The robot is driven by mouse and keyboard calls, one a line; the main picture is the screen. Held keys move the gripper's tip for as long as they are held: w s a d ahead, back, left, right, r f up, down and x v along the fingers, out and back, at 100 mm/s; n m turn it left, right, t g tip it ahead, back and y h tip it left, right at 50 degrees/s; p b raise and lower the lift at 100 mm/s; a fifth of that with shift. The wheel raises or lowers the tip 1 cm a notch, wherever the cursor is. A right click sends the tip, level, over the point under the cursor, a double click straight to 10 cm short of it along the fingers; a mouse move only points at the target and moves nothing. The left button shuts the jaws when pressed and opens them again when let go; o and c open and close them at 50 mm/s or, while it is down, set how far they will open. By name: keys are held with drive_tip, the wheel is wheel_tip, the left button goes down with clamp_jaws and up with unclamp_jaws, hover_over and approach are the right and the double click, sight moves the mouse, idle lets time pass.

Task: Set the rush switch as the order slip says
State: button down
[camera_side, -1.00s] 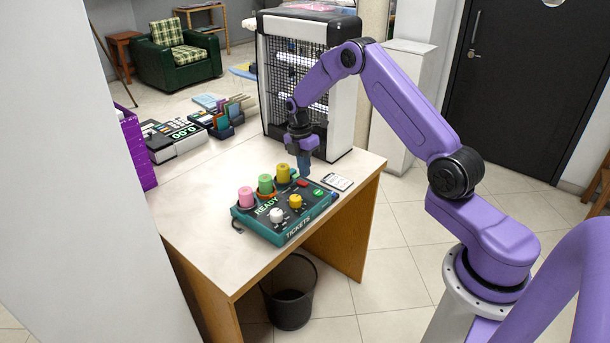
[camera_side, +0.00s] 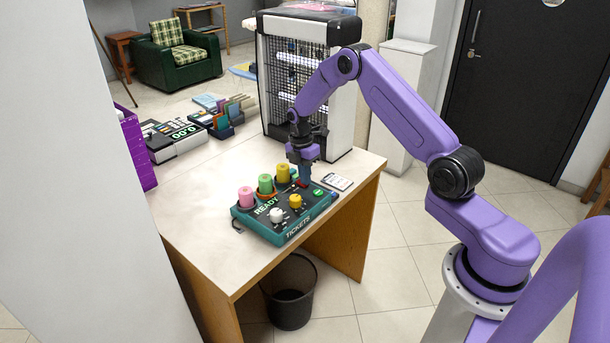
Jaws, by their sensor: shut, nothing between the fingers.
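A teal ticket box (camera_side: 277,237) marked READY and TICKETS sits on the counter. The red rush switch (camera_side: 299,184) is near its back right corner, largely covered by my fingers; its position cannot be read. My gripper (camera_side: 304,180) is shut and empty, pointing down with its tips at the switch; I cannot tell whether they touch it. A small white slip (camera_side: 337,182) with dark print lies on the counter right of the box; its words are too small to read.
Pink (camera_side: 246,197), green (camera_side: 265,184) and yellow (camera_side: 283,173) rolls stand along the box's back edge. White (camera_side: 276,215) and yellow (camera_side: 295,201) knobs and a green button (camera_side: 318,193) are in front. A caged cabinet (camera_side: 290,85) stands behind my gripper.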

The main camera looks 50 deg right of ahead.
sight(297, 182)
drive_tip(key=shift+f, duration=0.1)
drive_tip(key=shift+w+r, duration=0.2)
drive_tip(key=shift+w, duration=0.65)
drive_tip(key=shift+s+r, duration=0.1)
drive_tip(key=shift+r, duration=0.05)
wheel_tip(297, 182, up, 14)
drive_tip(key=w, duration=0.1)
drive_tip(key=shift+w, duration=0.4)
drive_tip(key=shift+a, duration=0.15)
